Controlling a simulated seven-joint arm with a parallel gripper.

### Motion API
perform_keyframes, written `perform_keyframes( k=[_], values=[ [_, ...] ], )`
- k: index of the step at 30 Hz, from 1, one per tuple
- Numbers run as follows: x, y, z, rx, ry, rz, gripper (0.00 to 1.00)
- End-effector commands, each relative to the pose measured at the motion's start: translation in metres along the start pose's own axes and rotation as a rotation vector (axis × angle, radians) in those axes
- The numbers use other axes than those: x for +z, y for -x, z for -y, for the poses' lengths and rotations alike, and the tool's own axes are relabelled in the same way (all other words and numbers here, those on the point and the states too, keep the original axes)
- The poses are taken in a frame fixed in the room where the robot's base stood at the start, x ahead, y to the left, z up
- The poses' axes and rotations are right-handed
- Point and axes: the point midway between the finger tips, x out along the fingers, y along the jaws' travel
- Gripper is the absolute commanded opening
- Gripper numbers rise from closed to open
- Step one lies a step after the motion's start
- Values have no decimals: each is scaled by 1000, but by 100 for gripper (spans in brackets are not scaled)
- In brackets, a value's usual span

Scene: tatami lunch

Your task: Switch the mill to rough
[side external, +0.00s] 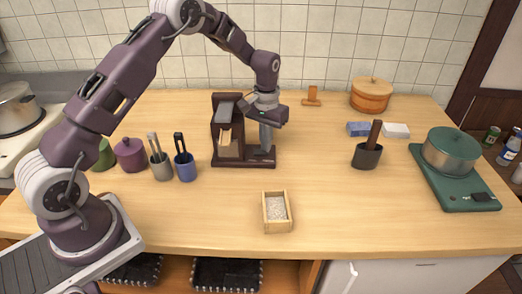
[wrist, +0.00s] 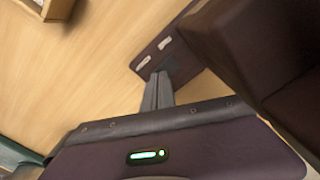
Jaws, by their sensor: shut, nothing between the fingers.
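The mill (side external: 216,140) is a dark brown upright machine on a flat dark base, left of the table's middle in the side view. My gripper (side external: 266,150) is shut and empty, pointing down over the right part of that base. In the wrist view, the shut fingertips (wrist: 159,76) are at or just above a dark square patch on the mill's base (wrist: 184,43). Two small pale labels lie beside this patch. I cannot tell whether the fingers touch it, and the labels are unreadable. The mill's dark body (wrist: 275,45) fills the right of the wrist view.
A small wooden box (side external: 267,222) of pale grains stands in front. Two utensil cups (side external: 187,170) and a purple pot (side external: 130,155) stand left. A dark mortar (side external: 366,158) and a pot on a green stove (side external: 428,177) are right. The table between is clear.

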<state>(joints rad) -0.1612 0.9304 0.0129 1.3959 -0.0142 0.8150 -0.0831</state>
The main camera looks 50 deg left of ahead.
Motion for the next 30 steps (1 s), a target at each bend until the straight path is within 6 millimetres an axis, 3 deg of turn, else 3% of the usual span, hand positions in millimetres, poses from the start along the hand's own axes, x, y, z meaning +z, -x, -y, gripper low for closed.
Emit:
perform_keyframes(
  k=[14,30],
  values=[
    [0,-5,0,0,0,1,0],
    [0,50,0,0,0,-2,0]
  ],
)
